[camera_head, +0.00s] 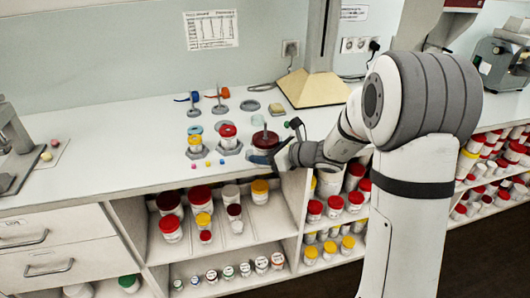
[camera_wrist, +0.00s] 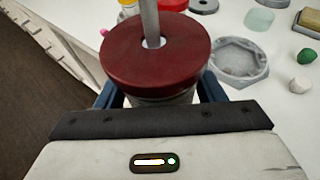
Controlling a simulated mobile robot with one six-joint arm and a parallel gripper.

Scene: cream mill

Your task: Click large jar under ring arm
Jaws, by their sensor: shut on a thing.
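The large jar has a broad dark red lid with a central hole; it shows in the head view (camera_head: 266,139) and close up in the wrist view (camera_wrist: 150,72). A grey rod stands in the lid's hole. My gripper (camera_head: 262,157) comes at the jar from the right, and its blue fingers are shut on both sides of the jar below the lid in the wrist view (camera_wrist: 157,98). The jar looks upright. The jar's base is hidden, so I cannot tell whether it touches a holder. I cannot make out for certain which part is the ring arm.
An empty grey hexagonal holder (camera_wrist: 238,60) lies beside the jar. Smaller jars with a red lid (camera_head: 228,131) and a yellow lid (camera_head: 195,141) stand to its left. A beige-based stand (camera_head: 313,90) is behind. Small balls lie on the bench. Shelves below hold several jars.

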